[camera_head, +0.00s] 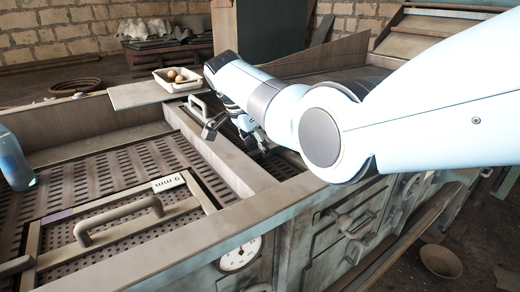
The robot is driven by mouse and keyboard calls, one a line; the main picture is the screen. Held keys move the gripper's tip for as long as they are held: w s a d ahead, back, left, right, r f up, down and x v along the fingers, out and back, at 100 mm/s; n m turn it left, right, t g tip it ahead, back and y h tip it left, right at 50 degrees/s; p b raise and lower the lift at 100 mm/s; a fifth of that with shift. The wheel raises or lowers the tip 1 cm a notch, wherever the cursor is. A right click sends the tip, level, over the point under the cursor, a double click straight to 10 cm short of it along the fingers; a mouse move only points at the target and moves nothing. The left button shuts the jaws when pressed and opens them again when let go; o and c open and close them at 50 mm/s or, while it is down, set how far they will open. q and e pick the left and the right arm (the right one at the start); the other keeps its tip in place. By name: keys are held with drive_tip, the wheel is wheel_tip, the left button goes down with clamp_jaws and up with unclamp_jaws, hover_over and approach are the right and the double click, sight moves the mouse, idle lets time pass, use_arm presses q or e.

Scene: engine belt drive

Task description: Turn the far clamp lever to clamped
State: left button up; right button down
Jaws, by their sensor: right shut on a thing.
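My right gripper (244,128) reaches in from the right under its white arm, low over the far part of the slotted bench. Its dark fingers are partly hidden by the wrist and arm. It is shut on what appears to be the far clamp lever, which is small and mostly hidden behind the fingers; its angle cannot be told. A dark block (213,125) and a grey curved handle (197,106) lie just left of the fingers. My left gripper does not show.
A framed panel with a grey handle (120,216) and a "9 mm" label (168,183) lies in the near left bay. A raised wooden divider (225,160) runs between the bays. A white tray (177,79) with brown eggs stands behind. A round gauge (240,254) sits on the front.

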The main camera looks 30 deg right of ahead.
drive_tip(key=c, duration=1.2)
unclamp_jaws()
drive_tip(key=v, duration=1.2)
drive_tip(key=shift+f, duration=0.15)
